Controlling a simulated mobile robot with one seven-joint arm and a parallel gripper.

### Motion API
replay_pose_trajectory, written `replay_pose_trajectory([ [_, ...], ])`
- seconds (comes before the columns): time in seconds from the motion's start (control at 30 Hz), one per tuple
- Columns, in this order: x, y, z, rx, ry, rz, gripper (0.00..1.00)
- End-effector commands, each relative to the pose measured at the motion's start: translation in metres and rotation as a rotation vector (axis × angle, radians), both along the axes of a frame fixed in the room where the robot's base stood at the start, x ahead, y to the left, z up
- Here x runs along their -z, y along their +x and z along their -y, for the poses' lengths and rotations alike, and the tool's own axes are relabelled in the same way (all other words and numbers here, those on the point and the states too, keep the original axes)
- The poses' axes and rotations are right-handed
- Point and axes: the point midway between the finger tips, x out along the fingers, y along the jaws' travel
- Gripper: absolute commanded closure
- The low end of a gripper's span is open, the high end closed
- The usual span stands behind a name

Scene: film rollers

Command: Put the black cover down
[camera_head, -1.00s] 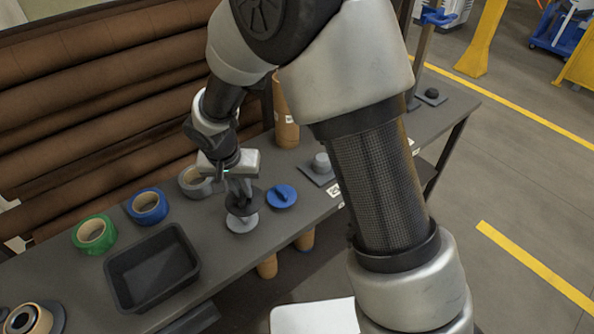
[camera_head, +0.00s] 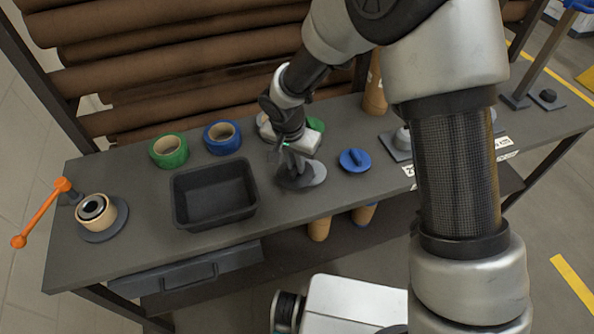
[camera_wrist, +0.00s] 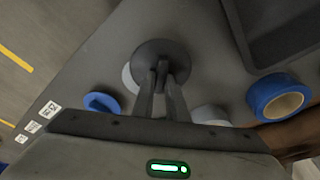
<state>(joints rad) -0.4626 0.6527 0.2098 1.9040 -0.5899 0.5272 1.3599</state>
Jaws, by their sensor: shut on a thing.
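My gripper (camera_head: 290,168) is shut on the knob of the black cover (camera_head: 287,180), a round dark disc. The cover is held level or nearly so at the worktable (camera_head: 130,255), right of the dark tray. A light grey disc (camera_head: 317,174) shows partly from behind it. In the wrist view my fingers (camera_wrist: 163,82) pinch the knob of the black cover (camera_wrist: 160,52), and the grey disc (camera_wrist: 129,78) peeks out at its left edge. I cannot tell whether the cover touches the disc or the table.
A blue cover (camera_head: 354,160) lies right of my gripper. The empty dark tray (camera_head: 214,214) is to the left. Green tape (camera_head: 168,151) and blue tape (camera_head: 222,138) stand behind the tray. A tan roll on a stand (camera_head: 97,212) and an orange handle (camera_head: 40,213) are far left.

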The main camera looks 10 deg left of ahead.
Motion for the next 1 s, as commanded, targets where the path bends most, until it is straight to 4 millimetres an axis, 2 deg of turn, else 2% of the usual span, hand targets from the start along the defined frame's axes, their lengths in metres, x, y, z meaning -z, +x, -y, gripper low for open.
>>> replay_pose_trajectory([
  [0.03, 0.017, -0.002, 0.002, 0.0, -0.004, -0.006, 1.0],
  [0.07, 0.02, -0.002, 0.002, 0.0, -0.004, -0.007, 1.0],
  [0.3, 0.025, -0.004, 0.004, 0.004, -0.005, -0.011, 1.0],
  [0.33, 0.026, -0.004, 0.005, 0.004, -0.006, -0.012, 0.82],
  [0.4, 0.026, -0.003, 0.005, 0.005, -0.007, -0.012, 0.7],
  [0.8, 0.026, -0.002, 0.009, 0.008, -0.013, -0.012, 0.7],
  [0.87, 0.022, -0.003, 0.009, 0.008, -0.013, -0.011, 0.7],
  [1.0, 0.003, -0.006, 0.008, 0.01, -0.013, -0.01, 0.7],
])
